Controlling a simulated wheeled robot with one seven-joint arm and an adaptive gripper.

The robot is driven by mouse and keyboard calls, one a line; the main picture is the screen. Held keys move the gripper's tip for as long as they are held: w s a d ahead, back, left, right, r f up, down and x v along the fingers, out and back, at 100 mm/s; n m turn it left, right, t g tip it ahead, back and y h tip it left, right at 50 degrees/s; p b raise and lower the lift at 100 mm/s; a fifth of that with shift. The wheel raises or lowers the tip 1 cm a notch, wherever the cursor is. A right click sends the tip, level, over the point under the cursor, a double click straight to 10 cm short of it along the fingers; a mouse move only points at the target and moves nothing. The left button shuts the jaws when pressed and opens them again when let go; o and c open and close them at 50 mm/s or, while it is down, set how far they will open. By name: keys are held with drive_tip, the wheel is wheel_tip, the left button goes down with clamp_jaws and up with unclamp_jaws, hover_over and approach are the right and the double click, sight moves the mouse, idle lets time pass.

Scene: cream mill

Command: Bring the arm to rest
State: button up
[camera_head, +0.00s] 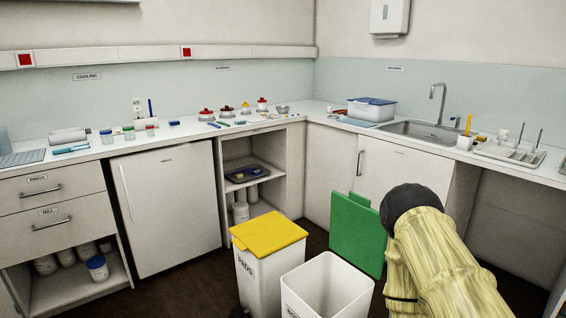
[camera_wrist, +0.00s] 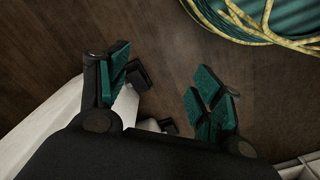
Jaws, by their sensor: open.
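My gripper (camera_wrist: 158,85) shows in the wrist view with its two green-padded fingers spread apart. It is open, with nothing between the fingers, and dark wooden floor shows below it. In the head view my arm, in a pale yellow cover, is bent at the lower right, in front of the sink-side cabinets. My gripper does not show in the head view.
A white bin with a yellow lid (camera_head: 269,230) and an open white bin (camera_head: 327,290) stand on the floor left of my arm. A green panel (camera_head: 357,232) stands upright beside the open bin. The counter (camera_head: 185,131) carries small containers; the sink (camera_head: 420,131) is at right.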

wheel_tip(320, 180, up, 14)
drive_tip(key=s+p, duration=0.1)
drive_tip(key=p, duration=1.3)
drive_tip(key=shift+s, duration=0.15)
idle(1.1)
